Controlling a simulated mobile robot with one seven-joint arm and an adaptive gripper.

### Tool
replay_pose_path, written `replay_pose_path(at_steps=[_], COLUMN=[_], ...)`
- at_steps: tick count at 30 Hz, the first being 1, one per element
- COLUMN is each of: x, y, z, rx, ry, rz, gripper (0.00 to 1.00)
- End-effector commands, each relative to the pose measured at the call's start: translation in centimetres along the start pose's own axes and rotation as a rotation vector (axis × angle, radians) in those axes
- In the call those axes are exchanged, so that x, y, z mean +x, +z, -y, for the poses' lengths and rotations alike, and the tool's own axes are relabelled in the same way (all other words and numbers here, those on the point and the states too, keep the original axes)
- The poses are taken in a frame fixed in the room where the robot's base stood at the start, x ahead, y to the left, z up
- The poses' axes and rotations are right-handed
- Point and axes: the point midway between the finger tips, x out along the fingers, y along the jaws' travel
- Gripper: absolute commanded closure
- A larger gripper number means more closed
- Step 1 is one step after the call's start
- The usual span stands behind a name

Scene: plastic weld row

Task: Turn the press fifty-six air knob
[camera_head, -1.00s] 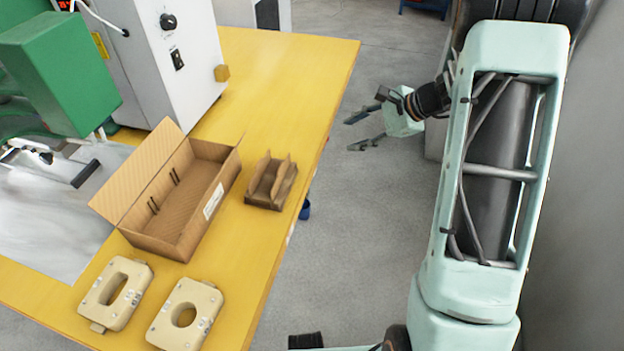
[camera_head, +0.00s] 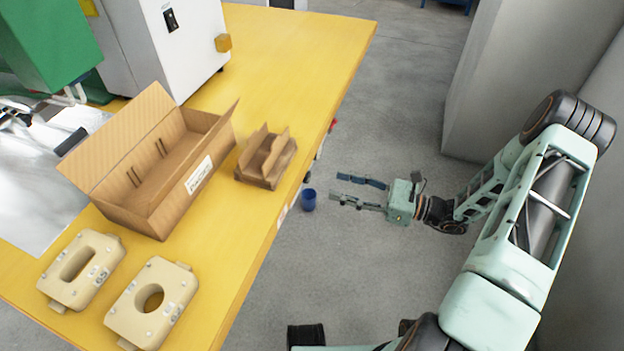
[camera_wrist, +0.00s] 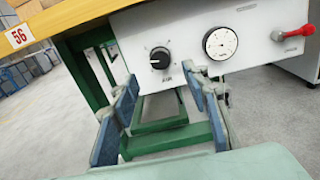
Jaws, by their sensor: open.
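The black air knob (camera_wrist: 160,58) shows in the wrist view on a light grey panel (camera_wrist: 265,33) under the yellow table edge. A white pointer mark shows on the knob, and lettering that seems to read AIR is below it. A "56" label (camera_wrist: 19,36) is on the table edge at the left. My gripper (camera_wrist: 165,90) is open and empty, with the knob ahead between and beyond its fingers, apart from them. In the head view my gripper (camera_head: 362,190) is beside the table's right edge, pointing left toward it. The knob is hidden there.
A round gauge (camera_wrist: 221,43) and a red-handled valve (camera_wrist: 300,32) sit right of the knob. A green frame (camera_wrist: 160,135) stands below. The yellow table (camera_head: 300,50) carries a cardboard box (camera_head: 165,185), a small brown holder (camera_head: 266,160) and two beige fixtures (camera_head: 152,302). A blue cup-like object (camera_head: 309,199) is beside the table.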

Motion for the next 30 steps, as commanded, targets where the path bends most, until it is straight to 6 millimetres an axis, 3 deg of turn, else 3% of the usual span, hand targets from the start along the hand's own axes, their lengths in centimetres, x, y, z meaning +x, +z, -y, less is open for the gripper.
replay_pose_path(at_steps=[6, 13, 26, 30], x=[4.4, 7.7, 8.7, 8.7], y=[-0.3, -0.2, -0.1, -0.1], z=[-0.1, 0.0, 0.0, 0.0], rx=[-0.001, -0.002, -0.002, -0.002], ry=[0.005, 0.003, 0.001, 0.001], rz=[-0.003, -0.004, -0.004, -0.004], gripper=[0.58, 0.58, 0.58, 0.73])
